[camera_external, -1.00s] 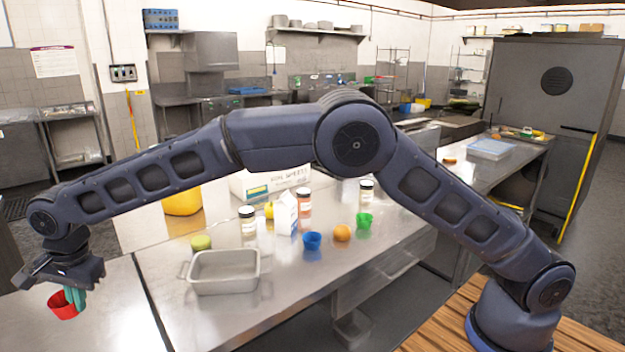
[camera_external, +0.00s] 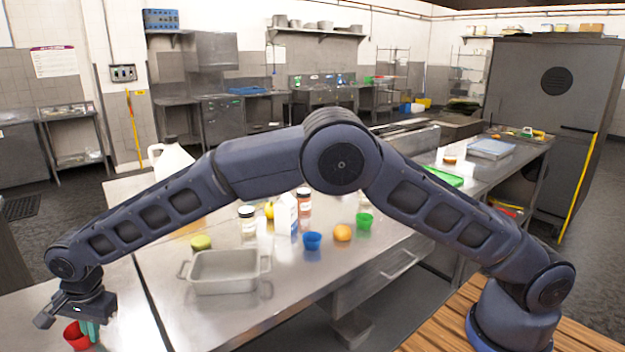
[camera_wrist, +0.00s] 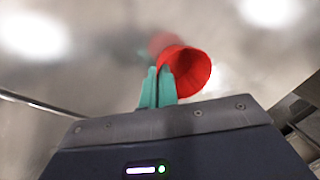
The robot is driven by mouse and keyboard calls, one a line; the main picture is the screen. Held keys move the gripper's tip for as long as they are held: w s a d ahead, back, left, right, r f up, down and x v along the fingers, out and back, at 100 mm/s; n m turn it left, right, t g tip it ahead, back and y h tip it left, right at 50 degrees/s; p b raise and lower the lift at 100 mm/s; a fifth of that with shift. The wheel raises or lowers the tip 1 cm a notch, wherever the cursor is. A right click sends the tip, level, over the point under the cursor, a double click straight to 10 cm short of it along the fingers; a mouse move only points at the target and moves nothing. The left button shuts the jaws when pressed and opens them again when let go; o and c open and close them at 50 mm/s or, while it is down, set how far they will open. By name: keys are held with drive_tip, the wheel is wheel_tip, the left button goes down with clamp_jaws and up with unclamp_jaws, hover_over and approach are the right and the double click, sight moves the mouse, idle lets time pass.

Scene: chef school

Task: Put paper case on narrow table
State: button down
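The red paper case (camera_external: 75,336) is at the lower left of the external view, at the fingertips of my gripper (camera_external: 91,330). It also shows in the wrist view (camera_wrist: 187,73), tilted, with its wall between the teal fingers (camera_wrist: 158,88). My gripper is shut on it. The narrow table appears to be the shiny metal top (camera_external: 105,290) at the left, below my gripper. A blurred red reflection shows in the metal near the case, with a small offset. I cannot tell whether the case touches the surface.
A larger metal table (camera_external: 300,290) adjoins on the right. The metal top around my gripper looks clear.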

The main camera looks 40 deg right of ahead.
drive_tip(key=shift+f, duration=0.15)
drive_tip(key=c, duration=1.7)
unclamp_jaws()
drive_tip(key=v, duration=1.2)
drive_tip(key=shift+w, duration=0.1)
